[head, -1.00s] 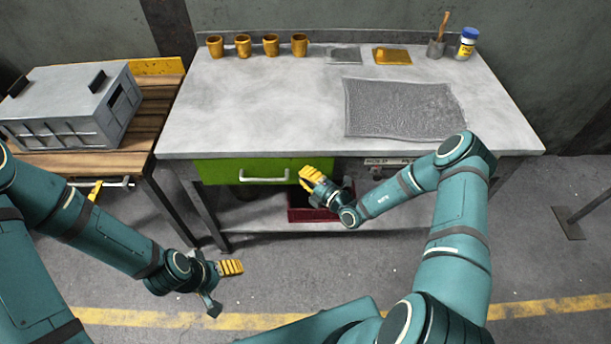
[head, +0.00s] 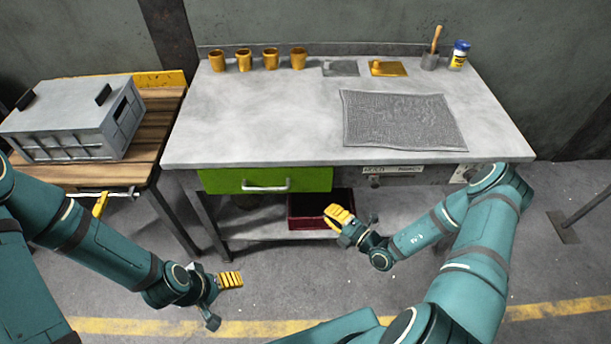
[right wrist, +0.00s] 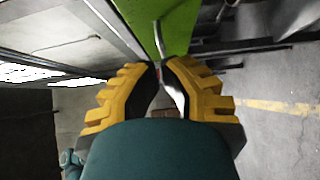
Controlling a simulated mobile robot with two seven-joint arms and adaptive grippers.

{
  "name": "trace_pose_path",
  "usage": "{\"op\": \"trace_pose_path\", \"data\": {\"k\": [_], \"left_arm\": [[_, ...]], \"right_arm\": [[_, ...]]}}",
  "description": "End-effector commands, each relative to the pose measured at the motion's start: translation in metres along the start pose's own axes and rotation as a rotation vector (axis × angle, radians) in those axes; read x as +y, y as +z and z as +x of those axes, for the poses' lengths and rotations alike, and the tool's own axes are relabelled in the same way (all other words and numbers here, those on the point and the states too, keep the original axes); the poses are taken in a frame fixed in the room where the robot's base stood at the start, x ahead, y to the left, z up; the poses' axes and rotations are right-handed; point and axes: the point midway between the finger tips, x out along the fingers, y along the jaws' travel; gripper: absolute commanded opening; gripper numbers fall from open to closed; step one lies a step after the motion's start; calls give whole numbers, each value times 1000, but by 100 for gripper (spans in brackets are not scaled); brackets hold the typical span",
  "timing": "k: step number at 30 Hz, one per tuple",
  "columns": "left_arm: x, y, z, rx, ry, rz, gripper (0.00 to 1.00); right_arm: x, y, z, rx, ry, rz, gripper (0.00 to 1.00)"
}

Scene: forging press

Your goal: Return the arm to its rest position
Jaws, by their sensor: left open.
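My left gripper (head: 230,281) is low at the lower left in the head view, above the floor and clear of the furniture. It is open, with nothing seen in it. My right gripper (head: 340,217) is in front of the bench's lower shelf, near the red bin (head: 307,208) and below the green drawer (head: 266,180). In the right wrist view, its yellow fingers (right wrist: 162,66) converge with only a narrow gap at the tips. Nothing is seen held between them. Whether the jaw is fully shut is unclear. My right arm is bent, its elbow near the bench's front right.
The grey bench (head: 250,130) carries several gold cups (head: 270,59), a mesh mat (head: 400,120), a gold plate (head: 388,68) and a white-blue bottle (head: 459,56). A grey crate (head: 75,120) stands on the wooden table (head: 150,130) at left. The floor in front is open.

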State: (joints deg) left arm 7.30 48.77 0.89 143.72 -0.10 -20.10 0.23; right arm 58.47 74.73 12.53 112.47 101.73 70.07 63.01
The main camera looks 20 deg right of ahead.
Motion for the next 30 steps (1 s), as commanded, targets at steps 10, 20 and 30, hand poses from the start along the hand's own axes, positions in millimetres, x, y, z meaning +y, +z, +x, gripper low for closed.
{"op": "trace_pose_path", "data": {"k": [10, 20, 30], "left_arm": [[0, 0, 0, 0, 0, 0, 76], [0, 0, 0, 0, 0, 0, 76], [0, 0, 0, 0, 0, 0, 76]], "right_arm": [[4, -24, 6, 109, -15, -61, 0], [12, -192, -36, 1072, 23, -824, 0], [1, -201, -99, 1883, 598, -1994, 0]]}}
